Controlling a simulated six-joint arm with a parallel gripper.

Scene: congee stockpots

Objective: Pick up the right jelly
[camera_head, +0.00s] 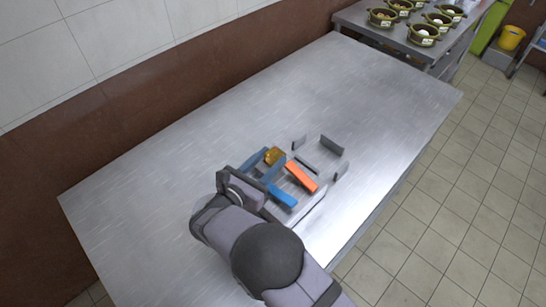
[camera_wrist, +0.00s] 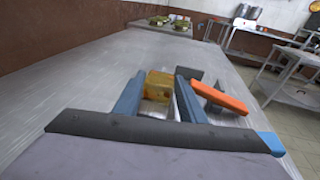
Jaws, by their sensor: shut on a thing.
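The jelly is a small amber, see-through block (camera_head: 274,156) near the middle of the steel table. In the wrist view the amber jelly (camera_wrist: 158,84) sits between the two blue-grey fingers. My gripper (camera_wrist: 157,92) is shut on it, with one finger on each side. In the head view my gripper (camera_head: 270,163) reaches it from the lower left. The jelly's lower part is partly hidden, and I cannot tell whether it is clear of the surface below.
A grey metal holder (camera_head: 318,157) with upright tabs stands just right of the jelly. An orange bar (camera_head: 300,176) and a blue bar (camera_head: 282,196) are close beside my gripper. The steel table (camera_head: 200,140) is bare at left and back. Several pots (camera_head: 423,36) stand on a far table.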

